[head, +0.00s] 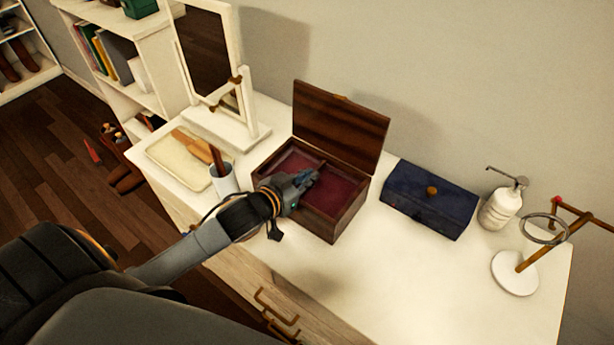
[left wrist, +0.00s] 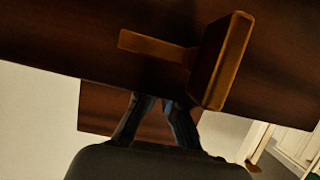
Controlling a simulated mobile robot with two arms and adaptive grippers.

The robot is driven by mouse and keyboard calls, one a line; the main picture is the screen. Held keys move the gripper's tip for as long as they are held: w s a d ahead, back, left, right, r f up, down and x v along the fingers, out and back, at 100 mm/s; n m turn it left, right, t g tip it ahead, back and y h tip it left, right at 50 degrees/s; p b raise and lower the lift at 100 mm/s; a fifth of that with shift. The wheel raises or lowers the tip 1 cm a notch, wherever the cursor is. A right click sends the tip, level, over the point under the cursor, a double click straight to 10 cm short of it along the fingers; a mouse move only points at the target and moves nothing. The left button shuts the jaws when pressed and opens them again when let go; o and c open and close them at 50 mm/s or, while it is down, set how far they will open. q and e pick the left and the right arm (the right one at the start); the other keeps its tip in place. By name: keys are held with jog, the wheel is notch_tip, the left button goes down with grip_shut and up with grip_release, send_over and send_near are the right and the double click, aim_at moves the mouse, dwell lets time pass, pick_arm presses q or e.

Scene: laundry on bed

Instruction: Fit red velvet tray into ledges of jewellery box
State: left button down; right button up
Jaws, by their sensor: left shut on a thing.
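The jewellery box (head: 313,222) is dark wood and stands on the white dresser top with its lid (head: 338,130) open at the back. The red velvet tray (head: 343,190) shows as red lining within the box walls, with a divider near the middle. I cannot tell whether it sits level on the ledges, which are hidden. My left gripper (head: 306,178) reaches over the front left of the box and is shut on the tray, hiding part of it. In the left wrist view, the fingers (left wrist: 158,120) end against dark wood. My right gripper is in neither view.
A white cup (head: 224,182), a cream tray (head: 172,165) and a mirror stand (head: 222,125) stand left of the box. A dark blue case (head: 428,200), a soap dispenser (head: 500,207) and a ring stand (head: 515,273) stand right. The dresser's front (head: 390,280) is clear.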

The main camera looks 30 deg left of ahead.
pick_arm(q)
jog(key=shift+f, duration=0.1)
jog(key=c, duration=1.5)
grip_release()
jog(key=shift+r, duration=0.2)
jog(key=shift+s, duration=0.4)
jog(key=b+v, duration=0.1)
jog(key=v, duration=0.8)
jog(key=shift+s+a, duration=0.1)
jog(key=shift+s, duration=0.3)
jog(key=shift+v, duration=0.8)
